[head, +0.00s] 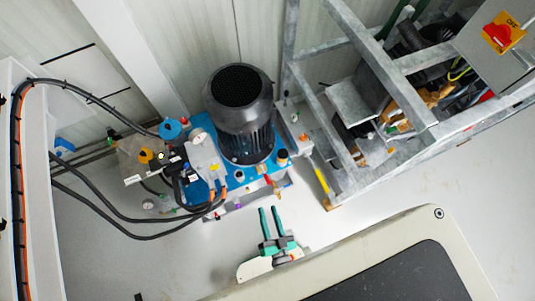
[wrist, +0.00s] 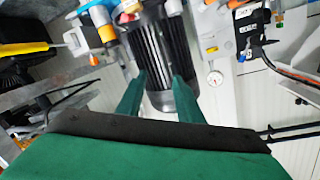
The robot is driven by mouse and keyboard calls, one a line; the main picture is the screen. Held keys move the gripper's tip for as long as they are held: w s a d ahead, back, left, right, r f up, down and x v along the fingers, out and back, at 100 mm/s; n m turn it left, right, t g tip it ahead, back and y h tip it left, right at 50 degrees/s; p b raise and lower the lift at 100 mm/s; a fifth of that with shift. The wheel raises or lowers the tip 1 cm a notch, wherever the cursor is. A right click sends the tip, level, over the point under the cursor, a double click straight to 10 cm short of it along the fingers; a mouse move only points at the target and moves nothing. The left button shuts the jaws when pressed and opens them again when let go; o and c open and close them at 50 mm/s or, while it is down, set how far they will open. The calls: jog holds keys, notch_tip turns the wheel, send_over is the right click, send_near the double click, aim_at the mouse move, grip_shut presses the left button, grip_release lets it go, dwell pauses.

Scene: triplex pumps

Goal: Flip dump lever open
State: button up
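My gripper (head: 268,211) has two green fingers, apart with nothing between them. In the head view it is in front of the blue pump unit (head: 202,129), below its dark motor (head: 245,130). In the wrist view, the gripper (wrist: 160,80) points at the ribbed motor (wrist: 155,50), seen between the fingers. A yellow bar (head: 320,178) stands right of the unit; a yellow bar (wrist: 22,49) also shows at the wrist view's left. Small orange fittings (wrist: 106,34) sit beside the motor. I cannot tell which part is the dump lever.
A grey metal frame (head: 365,55) with machinery stands at the right. Black hoses (head: 125,212) loop out left of the unit. The pale floor (head: 400,185) is bare at the right.

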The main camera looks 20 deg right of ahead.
aim_at(267, 179)
jog(key=w+d+f+m+h, duration=0.1)
jog(key=w+d+f+m, duration=0.15)
jog(key=f, duration=0.35)
jog(key=w+d+f+m+h, duration=0.1)
jog(key=w+f+m, duration=0.2)
jog(key=f, duration=0.4)
jog(key=shift+m+t, duration=0.4)
jog(key=shift+m, duration=0.35)
jog(key=x, duration=1.1)
jog(key=shift+d+f, duration=0.1)
jog(key=shift+f, duration=0.3)
jog(key=shift+c, duration=0.2)
grip_shut()
